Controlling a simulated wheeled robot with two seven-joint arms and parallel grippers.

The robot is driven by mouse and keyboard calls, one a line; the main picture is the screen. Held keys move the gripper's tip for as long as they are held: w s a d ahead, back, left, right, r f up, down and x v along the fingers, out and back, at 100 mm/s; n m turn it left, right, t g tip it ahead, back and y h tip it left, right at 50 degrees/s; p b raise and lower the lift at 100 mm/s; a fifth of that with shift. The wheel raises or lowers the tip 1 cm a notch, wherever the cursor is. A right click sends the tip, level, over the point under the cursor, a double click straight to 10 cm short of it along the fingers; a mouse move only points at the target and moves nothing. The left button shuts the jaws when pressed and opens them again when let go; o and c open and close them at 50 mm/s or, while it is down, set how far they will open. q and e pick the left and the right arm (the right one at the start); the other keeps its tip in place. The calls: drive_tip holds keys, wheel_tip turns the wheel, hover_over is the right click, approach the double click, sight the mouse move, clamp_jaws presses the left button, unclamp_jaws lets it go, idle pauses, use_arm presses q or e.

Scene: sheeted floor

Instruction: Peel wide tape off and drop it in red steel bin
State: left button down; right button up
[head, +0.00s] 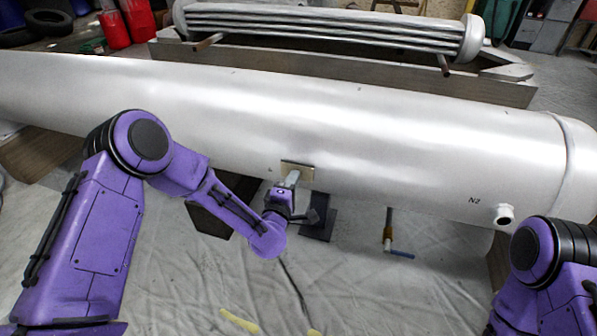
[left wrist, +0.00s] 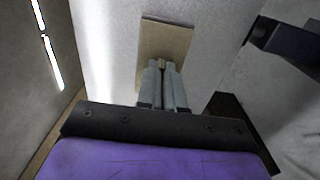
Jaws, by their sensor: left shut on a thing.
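The wide tape (head: 306,170) is a tan, squarish patch on the near side of the big silver cylinder (head: 400,125). It also shows in the left wrist view (left wrist: 168,38), lying against the pale metal. My left gripper (head: 293,177) reaches it from below; its fingers (left wrist: 162,66) are shut on the tape's lower edge. The exact grip is partly hidden by the fingers. Red containers (head: 114,30) stand on the floor at the far upper left, beyond the cylinder; I cannot tell which is the bin.
A nozzle (head: 504,214) sticks out of the cylinder at the right. Dark supports (head: 320,222) stand under the cylinder. A ribbed tube bundle (head: 330,25) lies behind. The sheeted floor in front (head: 390,300) is mostly clear.

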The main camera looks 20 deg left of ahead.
use_arm(q)
drive_tip(key=shift+s+p, duration=0.3)
drive_tip(key=shift+s, duration=1.95)
drive_tip(key=s, duration=0.4)
drive_tip(key=shift+a, duration=0.15)
